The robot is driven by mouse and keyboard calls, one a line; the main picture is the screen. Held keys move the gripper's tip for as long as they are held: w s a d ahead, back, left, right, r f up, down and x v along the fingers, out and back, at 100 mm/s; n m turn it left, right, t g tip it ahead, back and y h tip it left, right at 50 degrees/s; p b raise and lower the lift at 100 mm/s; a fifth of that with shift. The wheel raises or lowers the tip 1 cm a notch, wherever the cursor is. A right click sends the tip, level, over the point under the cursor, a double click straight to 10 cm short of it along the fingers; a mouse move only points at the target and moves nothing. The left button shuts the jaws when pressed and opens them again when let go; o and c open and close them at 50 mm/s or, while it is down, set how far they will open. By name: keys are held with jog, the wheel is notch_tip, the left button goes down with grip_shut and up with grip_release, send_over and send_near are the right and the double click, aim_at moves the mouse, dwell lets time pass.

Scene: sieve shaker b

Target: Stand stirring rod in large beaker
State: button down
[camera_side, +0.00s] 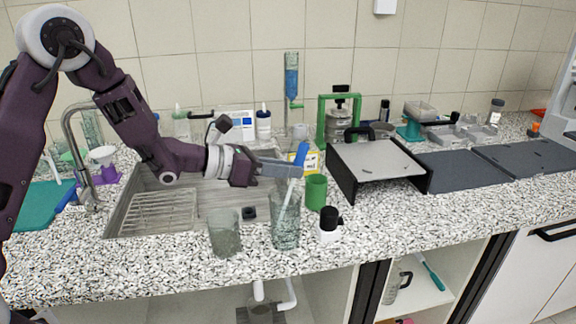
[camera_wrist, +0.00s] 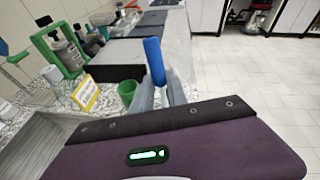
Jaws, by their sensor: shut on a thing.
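My gripper (camera_side: 294,169) is shut on the stirring rod (camera_side: 301,154), which has a blue upper end and a pale shaft. The rod is tilted, its top leaning right. Its lower part overlaps the upper part of the large clear beaker (camera_side: 286,235), apparently inside it; its tip is hard to make out. The large beaker stands upright on the counter, below my gripper. In the wrist view the rod's blue end (camera_wrist: 154,61) rises between the fingers (camera_wrist: 159,95); the large beaker is hidden there.
A shorter glass beaker (camera_side: 224,237) stands left of the large one. A white bottle with a black cap (camera_side: 330,227) and a green cup (camera_side: 316,192) stand close on the right. The sink (camera_side: 150,212) lies behind left, a black-sided box (camera_side: 378,165) behind right.

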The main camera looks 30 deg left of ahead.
jog(key=c, duration=1.2)
grip_release()
jog(key=shift+c, duration=0.2)
jog(key=v, duration=0.7)
